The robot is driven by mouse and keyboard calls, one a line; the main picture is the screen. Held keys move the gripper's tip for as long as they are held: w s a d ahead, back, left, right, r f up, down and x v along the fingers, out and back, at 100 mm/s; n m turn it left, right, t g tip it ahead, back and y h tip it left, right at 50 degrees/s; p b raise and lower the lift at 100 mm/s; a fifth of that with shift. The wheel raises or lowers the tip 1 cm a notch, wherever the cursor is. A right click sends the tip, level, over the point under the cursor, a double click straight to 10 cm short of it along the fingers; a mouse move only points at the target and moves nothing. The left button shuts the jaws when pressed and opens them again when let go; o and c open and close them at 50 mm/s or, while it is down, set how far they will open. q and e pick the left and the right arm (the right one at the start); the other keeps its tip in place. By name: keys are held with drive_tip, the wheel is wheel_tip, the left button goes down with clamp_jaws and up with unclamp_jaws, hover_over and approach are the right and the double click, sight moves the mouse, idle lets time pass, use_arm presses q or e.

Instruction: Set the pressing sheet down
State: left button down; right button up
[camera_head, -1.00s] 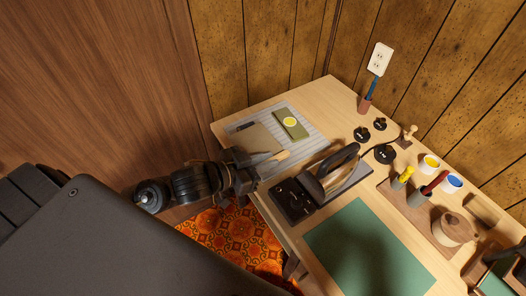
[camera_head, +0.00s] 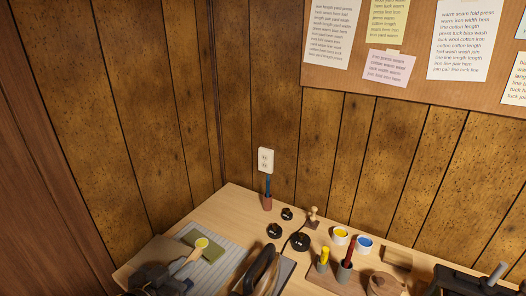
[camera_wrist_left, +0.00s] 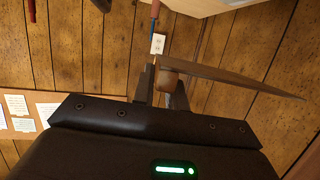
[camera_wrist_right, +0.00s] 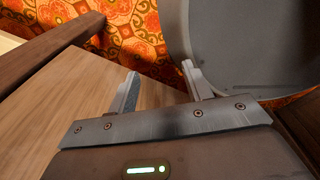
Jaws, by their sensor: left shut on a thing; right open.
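My left gripper (camera_wrist_left: 163,88) is shut on the small wooden grip (camera_wrist_left: 168,79) of the pressing sheet. In the left wrist view the sheet (camera_wrist_left: 235,80) is a thin brown panel, seen nearly edge-on and reaching right. In the head view the left gripper (camera_head: 165,277) is at the lower left, over the striped board (camera_head: 228,257). A tan sheet surface (camera_head: 150,249) shows beside it. I cannot tell whether the sheet touches the board. My right gripper (camera_wrist_right: 160,78) is open and empty in its wrist view.
A green block (camera_head: 212,251) with a yellow disc (camera_head: 202,243) lies on the striped board. The iron (camera_head: 262,270) stands close to its right. The right wrist view shows patterned orange carpet (camera_wrist_right: 120,35).

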use_arm(q)
drive_tip(key=w+a+r+n+y, duration=0.1)
drive_tip(key=w+r+n+y, duration=0.1)
drive_tip(key=w+r, duration=0.2)
drive_tip(key=w+a+r+n+t+y, duration=0.1)
drive_tip(key=w+a+r+n+y, duration=0.1)
drive_tip(key=r, duration=0.6)
drive_tip(key=shift+w+r+y, duration=0.35)
drive_tip(key=shift+w+y, duration=0.15)
drive_tip(key=shift+w, duration=0.8)
drive_tip(key=shift+d, duration=0.1)
idle(0.4)
